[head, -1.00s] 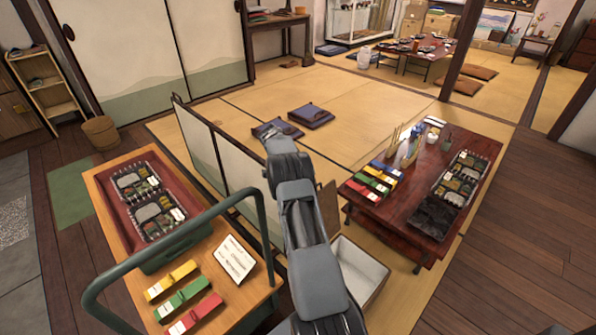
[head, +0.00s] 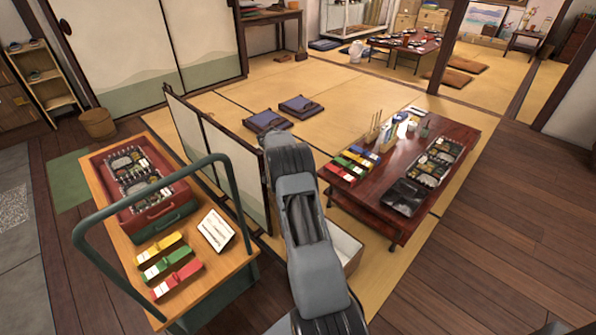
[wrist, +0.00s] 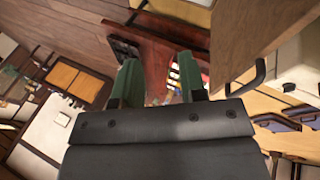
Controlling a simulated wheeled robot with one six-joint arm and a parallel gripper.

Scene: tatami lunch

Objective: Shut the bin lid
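The bin (head: 345,243) is a pale box on the floor between the dark red low table and the folding screen. My arm hides its left part, and its lid cannot be made out in the head view. In the wrist view, a brown wooden panel with a dark handle (wrist: 255,40), which looks like the raised lid, stands at the upper right, beside a pale surface. My gripper (wrist: 159,65) has two green fingers spread apart with nothing between them. It is to the left of the panel and apart from it. My arm hides the gripper in the head view.
The low table (head: 400,180) with boxes and bottles is right of the bin. A folding screen (head: 225,165) and a wooden cart (head: 225,262) with a green rail stand left. Dark floor at the right is clear. Two cushions (head: 268,121) lie on the tatami beyond.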

